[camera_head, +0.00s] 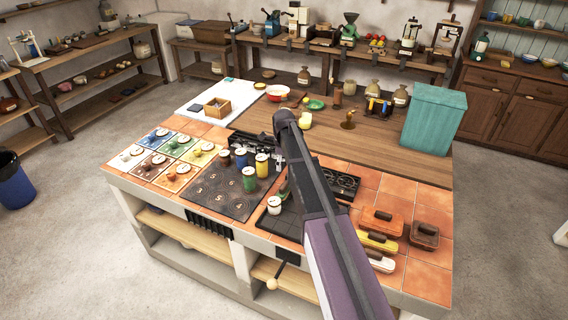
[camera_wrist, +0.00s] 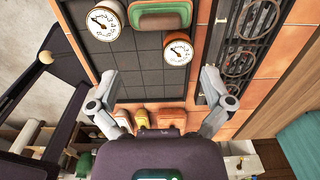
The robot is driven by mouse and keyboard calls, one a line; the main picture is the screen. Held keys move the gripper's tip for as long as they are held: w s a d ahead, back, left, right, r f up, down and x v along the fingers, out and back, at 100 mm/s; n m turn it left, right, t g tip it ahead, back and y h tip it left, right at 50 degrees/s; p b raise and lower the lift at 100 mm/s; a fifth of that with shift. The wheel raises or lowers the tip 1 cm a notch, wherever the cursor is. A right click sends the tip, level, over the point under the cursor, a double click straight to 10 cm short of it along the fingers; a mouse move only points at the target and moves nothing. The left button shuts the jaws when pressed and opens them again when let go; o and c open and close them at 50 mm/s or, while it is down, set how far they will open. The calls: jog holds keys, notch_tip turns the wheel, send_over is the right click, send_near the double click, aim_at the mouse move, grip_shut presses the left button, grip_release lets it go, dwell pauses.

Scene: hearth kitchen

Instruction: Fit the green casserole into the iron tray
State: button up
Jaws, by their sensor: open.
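In the head view the tray (camera_head: 297,226) is partly hidden behind my arm.
Orange (camera_head: 380,222), brown (camera_head: 424,236), yellow (camera_head: 377,242) and white (camera_head: 377,263) lidded dishes lie on the tiles at the right. A black grate (camera_wrist: 243,50) borders the tray.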

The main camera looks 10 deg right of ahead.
dwell(0.5)
jog(key=s+n, duration=2.5)
jog(key=s, duration=0.4)
